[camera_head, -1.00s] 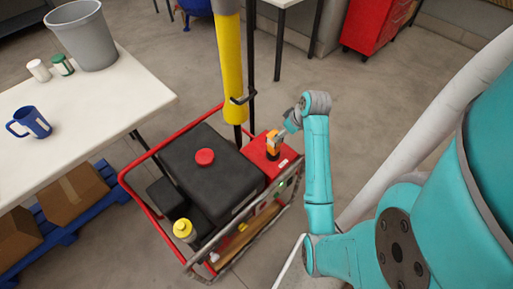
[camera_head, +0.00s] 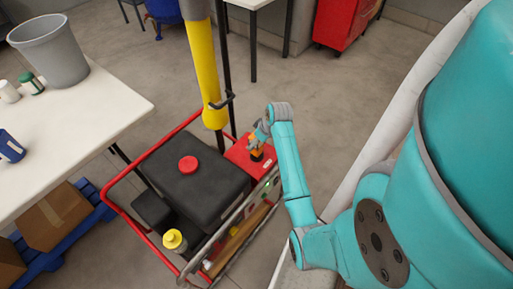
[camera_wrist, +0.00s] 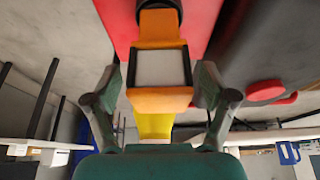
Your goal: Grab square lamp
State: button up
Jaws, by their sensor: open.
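The square lamp (camera_head: 256,153) is orange with a dark base and stands on the red top panel at the right end of the pump machine. In the wrist view the lamp (camera_wrist: 160,98) shows its square whitish lens in a dark frame, facing the camera. My gripper (camera_head: 259,138) is right at the lamp in the head view and partly covers it. In the wrist view my gripper (camera_wrist: 157,82) is open, with one finger on each side of the lamp. Gaps show between the lamp and both fingers; nothing is held.
The pump machine has a black tank (camera_head: 200,180) with a red cap and a red tube frame. A yellow post (camera_head: 206,75) rises just behind it. A yellow-topped bottle (camera_head: 174,241) stands at its front. A white table (camera_head: 75,125) with a grey bucket (camera_head: 50,50) is at left.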

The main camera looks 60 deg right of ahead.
jog(key=shift+w+f, duration=0.2)
jog(key=shift+f, duration=0.3)
jog(key=shift+r, duration=0.1)
grip_shut()
